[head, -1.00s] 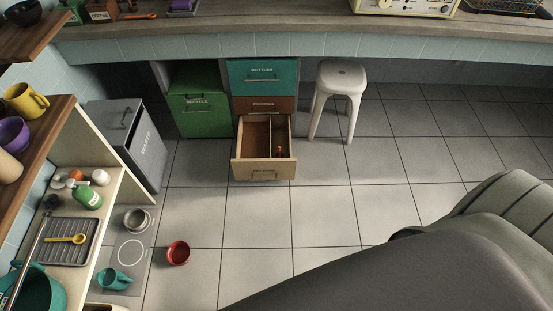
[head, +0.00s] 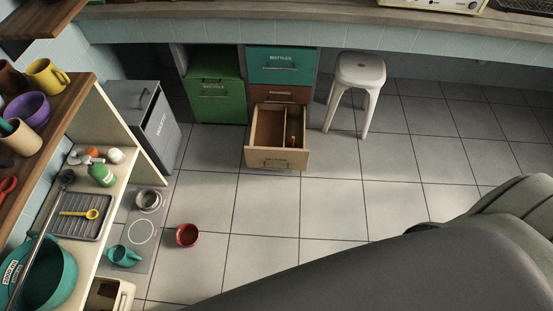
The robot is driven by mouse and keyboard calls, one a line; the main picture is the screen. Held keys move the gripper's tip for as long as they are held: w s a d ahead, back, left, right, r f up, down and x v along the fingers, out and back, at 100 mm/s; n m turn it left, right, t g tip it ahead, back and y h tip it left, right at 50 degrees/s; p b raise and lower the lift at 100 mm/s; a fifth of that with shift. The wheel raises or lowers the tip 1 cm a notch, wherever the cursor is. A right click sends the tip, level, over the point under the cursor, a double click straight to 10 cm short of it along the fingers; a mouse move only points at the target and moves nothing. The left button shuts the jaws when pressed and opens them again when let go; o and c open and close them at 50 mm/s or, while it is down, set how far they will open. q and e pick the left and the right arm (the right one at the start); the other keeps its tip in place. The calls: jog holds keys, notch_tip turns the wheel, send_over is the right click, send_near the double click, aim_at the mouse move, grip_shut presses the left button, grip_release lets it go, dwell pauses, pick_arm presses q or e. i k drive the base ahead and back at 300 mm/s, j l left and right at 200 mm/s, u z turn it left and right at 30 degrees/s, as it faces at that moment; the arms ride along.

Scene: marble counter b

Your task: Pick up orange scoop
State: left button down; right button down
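No object is clearly recognisable as an orange scoop. A small orange item (head: 293,140) shows in the right compartment of the open drawer (head: 277,160), too small to identify. A yellow scoop or spoon (head: 80,213) lies on the grey ribbed tray (head: 67,229) on the shelf at left. Neither of my grippers is in view. A large dark part of my own arm fills the lower right and hides the floor there.
A white stool (head: 358,75) stands right of the drawers. A grey waste bin (head: 148,125) and green bin (head: 214,95) stand left. The central tiles are clear.

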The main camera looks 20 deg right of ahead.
aim_at(293, 142)
jog(key=u, duration=0.7)
jog(key=z, duration=1.55)
jog(key=i, duration=0.2)
jog(key=l+u, duration=0.05)
